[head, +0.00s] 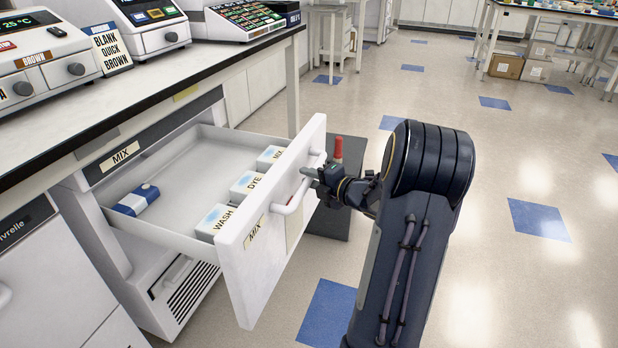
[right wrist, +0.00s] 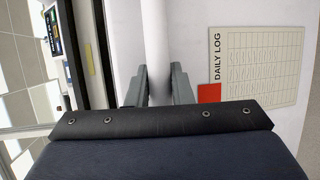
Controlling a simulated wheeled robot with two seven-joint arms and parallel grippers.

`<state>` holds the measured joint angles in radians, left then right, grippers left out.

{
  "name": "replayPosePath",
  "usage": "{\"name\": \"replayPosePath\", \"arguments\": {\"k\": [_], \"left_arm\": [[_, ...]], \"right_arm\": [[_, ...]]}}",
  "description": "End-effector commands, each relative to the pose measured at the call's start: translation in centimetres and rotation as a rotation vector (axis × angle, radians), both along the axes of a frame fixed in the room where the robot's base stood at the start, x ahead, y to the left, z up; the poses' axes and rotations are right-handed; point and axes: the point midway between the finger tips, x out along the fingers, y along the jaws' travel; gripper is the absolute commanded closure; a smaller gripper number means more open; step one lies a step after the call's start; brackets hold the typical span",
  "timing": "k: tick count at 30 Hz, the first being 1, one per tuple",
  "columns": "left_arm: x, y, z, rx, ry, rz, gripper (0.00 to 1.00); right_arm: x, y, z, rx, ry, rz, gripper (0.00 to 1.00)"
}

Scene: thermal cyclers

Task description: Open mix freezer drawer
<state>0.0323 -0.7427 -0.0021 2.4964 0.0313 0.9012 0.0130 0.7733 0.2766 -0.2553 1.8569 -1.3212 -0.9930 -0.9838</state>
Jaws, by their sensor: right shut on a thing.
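The mix freezer drawer (head: 268,228) is pulled well out from under the bench, with a MIX label on its white front. Inside the drawer are white boxes labelled WASH (head: 214,222), DYE (head: 246,185) and MIX (head: 270,158), and a blue and white item (head: 137,200). My right gripper (head: 312,178) is shut on the drawer's white handle (head: 294,198). In the right wrist view, its two fingers (right wrist: 160,88) sit on either side of the pale handle bar (right wrist: 158,45). My left gripper is in neither view.
The floor to the right is open.

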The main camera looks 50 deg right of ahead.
Motion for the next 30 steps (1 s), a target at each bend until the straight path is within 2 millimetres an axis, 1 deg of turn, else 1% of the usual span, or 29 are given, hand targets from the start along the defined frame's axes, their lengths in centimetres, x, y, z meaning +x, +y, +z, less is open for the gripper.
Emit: {"name": "replayPosePath", "arguments": {"k": [1, 5, 12, 15, 17, 24, 27, 30], "left_arm": [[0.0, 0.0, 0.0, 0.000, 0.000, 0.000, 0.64], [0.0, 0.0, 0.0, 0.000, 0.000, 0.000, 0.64], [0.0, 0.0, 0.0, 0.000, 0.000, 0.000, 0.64], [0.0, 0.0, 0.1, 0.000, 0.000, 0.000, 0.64], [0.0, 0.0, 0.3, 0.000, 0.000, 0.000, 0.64], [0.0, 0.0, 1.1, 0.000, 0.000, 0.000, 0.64], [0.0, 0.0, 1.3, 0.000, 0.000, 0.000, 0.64], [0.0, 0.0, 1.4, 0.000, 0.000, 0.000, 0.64]], "right_arm": [[0.0, 0.0, -0.1, 0.000, 0.003, 0.000, 0.76], [0.0, 0.0, -0.1, 0.000, 0.002, 0.000, 0.59], [0.0, 0.0, 0.0, 0.000, 0.001, 0.000, 0.59], [-0.3, 0.0, 0.1, 0.000, 0.001, -0.001, 0.59], [-1.0, -0.1, 0.3, -0.001, 0.001, -0.003, 0.59], [-5.0, -0.1, 1.0, 0.000, 0.003, -0.004, 0.59], [-6.4, -0.1, 1.2, -0.001, 0.002, -0.004, 0.59], [-7.3, 0.0, 1.3, 0.001, 0.002, -0.002, 0.59]]}}
